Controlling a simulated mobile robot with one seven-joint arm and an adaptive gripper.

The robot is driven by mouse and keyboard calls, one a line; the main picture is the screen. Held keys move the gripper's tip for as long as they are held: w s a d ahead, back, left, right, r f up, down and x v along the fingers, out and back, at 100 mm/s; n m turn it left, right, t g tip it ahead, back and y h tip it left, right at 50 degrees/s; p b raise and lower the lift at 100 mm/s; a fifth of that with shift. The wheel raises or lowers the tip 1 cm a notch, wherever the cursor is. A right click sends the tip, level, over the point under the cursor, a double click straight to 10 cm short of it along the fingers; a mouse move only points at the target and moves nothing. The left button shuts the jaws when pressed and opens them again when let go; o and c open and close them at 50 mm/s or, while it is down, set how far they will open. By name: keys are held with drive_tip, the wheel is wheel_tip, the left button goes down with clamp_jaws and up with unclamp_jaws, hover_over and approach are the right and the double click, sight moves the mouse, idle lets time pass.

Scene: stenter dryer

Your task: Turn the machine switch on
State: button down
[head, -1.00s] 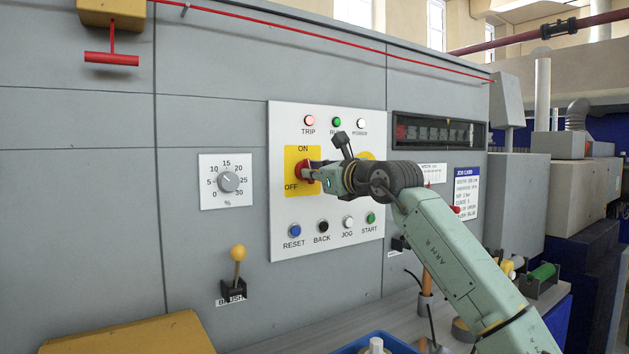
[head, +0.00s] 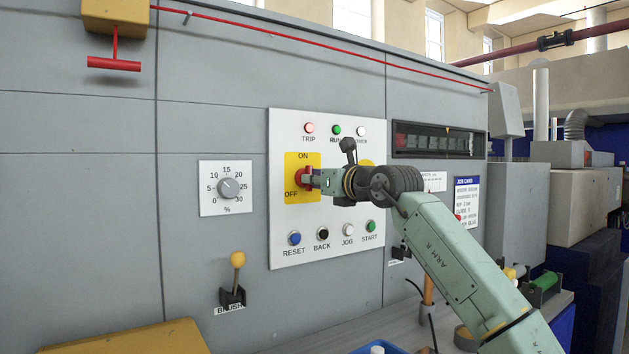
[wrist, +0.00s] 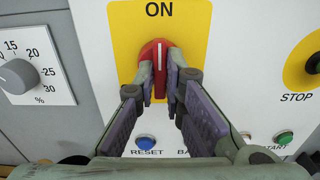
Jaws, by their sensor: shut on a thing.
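The machine switch is a red rotary knob (wrist: 158,57) on a yellow plate (wrist: 190,22) marked ON above the knob. In the wrist view its white line stands about vertical, in line with ON. In the head view the knob (head: 304,177) shows at the left of my gripper (head: 312,179), with OFF to its lower left. My gripper's fingers (wrist: 161,73) sit on either side of the knob and are shut on it. They hide the knob's lower sides and the OFF mark in the wrist view.
A white panel (head: 283,226) carries the switch. RESET (head: 294,238), BACK, JOG and START (head: 370,227) buttons lie below it. A STOP button (wrist: 313,64) on yellow is to the right, and a percent dial (head: 228,188) to the left. A lever (head: 236,272) juts out lower left.

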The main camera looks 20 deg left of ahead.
drive_tip(key=c, duration=1.7)
unclamp_jaws()
drive_tip(key=shift+s+d, duration=0.1)
drive_tip(key=v, duration=1.1)
drive_tip(key=shift+s+d, duration=0.3)
